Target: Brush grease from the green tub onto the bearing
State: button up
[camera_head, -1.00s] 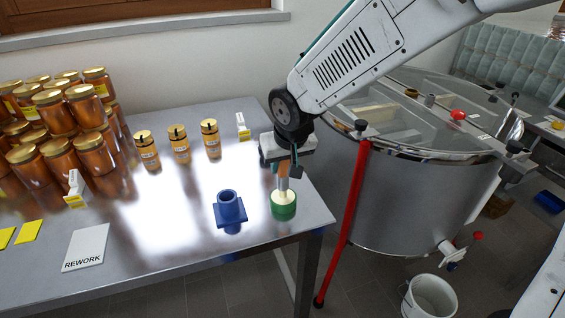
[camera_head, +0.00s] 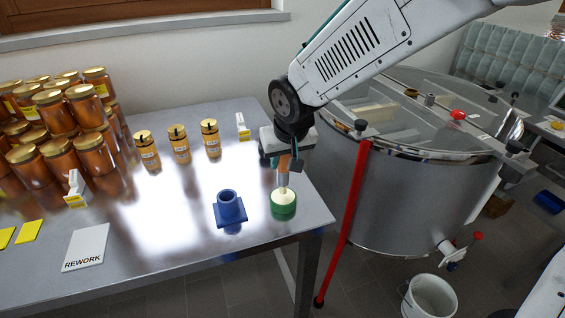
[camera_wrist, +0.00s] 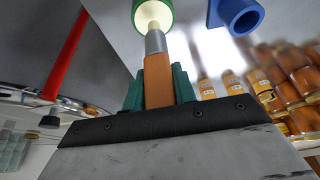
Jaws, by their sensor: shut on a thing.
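The green tub (camera_head: 284,210) stands near the table's front right corner, with pale cream grease in it. My gripper (camera_head: 285,160) is above it, shut on the brown handle of a brush (camera_head: 284,180). The brush points down with its tip at or in the grease; I cannot tell how deep. The wrist view shows the teal fingers (camera_wrist: 158,92) around the brush handle (camera_wrist: 157,80), and the metal ferrule leading to the tub (camera_wrist: 138,14). The blue bearing block (camera_head: 230,212), with an upright round collar, stands just left of the tub, apart from it.
Three honey jars (camera_head: 179,144) stand behind on the steel table (camera_head: 150,250). A large steel tank (camera_head: 400,200) and a red post (camera_head: 345,225) stand close at the right.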

jog(key=shift+r, duration=2.75)
